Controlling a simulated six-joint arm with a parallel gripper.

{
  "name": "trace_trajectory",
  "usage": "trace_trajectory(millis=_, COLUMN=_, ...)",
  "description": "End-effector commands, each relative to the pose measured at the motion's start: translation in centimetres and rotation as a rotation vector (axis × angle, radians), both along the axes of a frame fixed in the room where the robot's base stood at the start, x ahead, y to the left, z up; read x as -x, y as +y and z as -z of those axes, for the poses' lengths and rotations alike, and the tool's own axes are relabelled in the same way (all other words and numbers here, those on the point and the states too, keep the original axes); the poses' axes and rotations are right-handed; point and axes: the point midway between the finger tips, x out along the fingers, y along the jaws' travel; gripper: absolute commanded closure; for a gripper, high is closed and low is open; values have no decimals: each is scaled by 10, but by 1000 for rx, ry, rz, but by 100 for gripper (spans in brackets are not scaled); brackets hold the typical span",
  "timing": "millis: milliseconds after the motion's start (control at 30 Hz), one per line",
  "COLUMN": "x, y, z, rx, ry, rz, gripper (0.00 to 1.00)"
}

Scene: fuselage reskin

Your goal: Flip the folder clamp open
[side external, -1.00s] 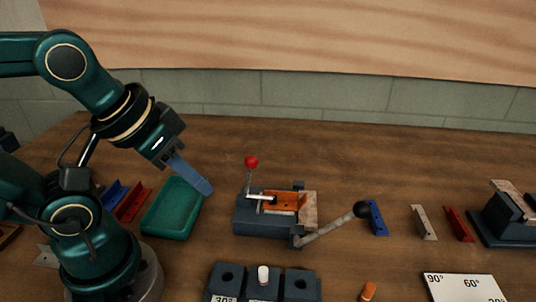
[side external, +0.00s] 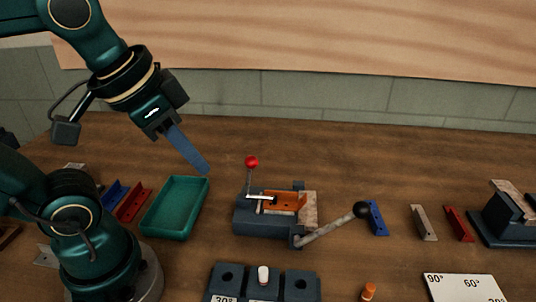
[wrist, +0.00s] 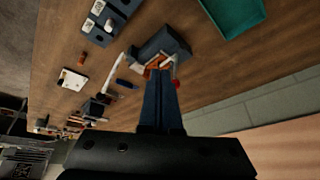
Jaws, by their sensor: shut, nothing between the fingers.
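The folder (side external: 268,222) is a dark grey block with an orange piece (side external: 288,203) in it, at the middle of the bench. Its clamp (side external: 252,180) has a lever with a red ball knob that stands upright, and a light bar lies over the orange piece. A long handle (side external: 335,223) with a black ball slants out to the right. My gripper (side external: 207,170) is shut and empty, up and left of the red knob and apart from it. In the wrist view the shut fingers (wrist: 160,85) partly cover the folder (wrist: 165,44) and the red knob.
A green tray (side external: 150,232) lies left of the folder, with red and blue angle pieces beyond it. A block with round holes (side external: 245,290) stands in front. Blue, grey and red strips (side external: 425,223) lie to the right, near another dark fixture (side external: 510,215).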

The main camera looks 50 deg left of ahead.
Motion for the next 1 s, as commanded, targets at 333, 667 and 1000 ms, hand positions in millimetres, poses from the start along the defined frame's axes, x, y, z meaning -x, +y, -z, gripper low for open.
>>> trace_trajectory(millis=333, x=-39, y=5, z=-56, rx=-75, ry=87, rz=88, gripper=100)
trace_trajectory(millis=667, x=-85, y=7, z=-81, rx=-129, ry=184, rz=153, gripper=100)
trace_trajectory(millis=1000, x=-137, y=4, z=-70, rx=-165, ry=291, rz=203, gripper=100)
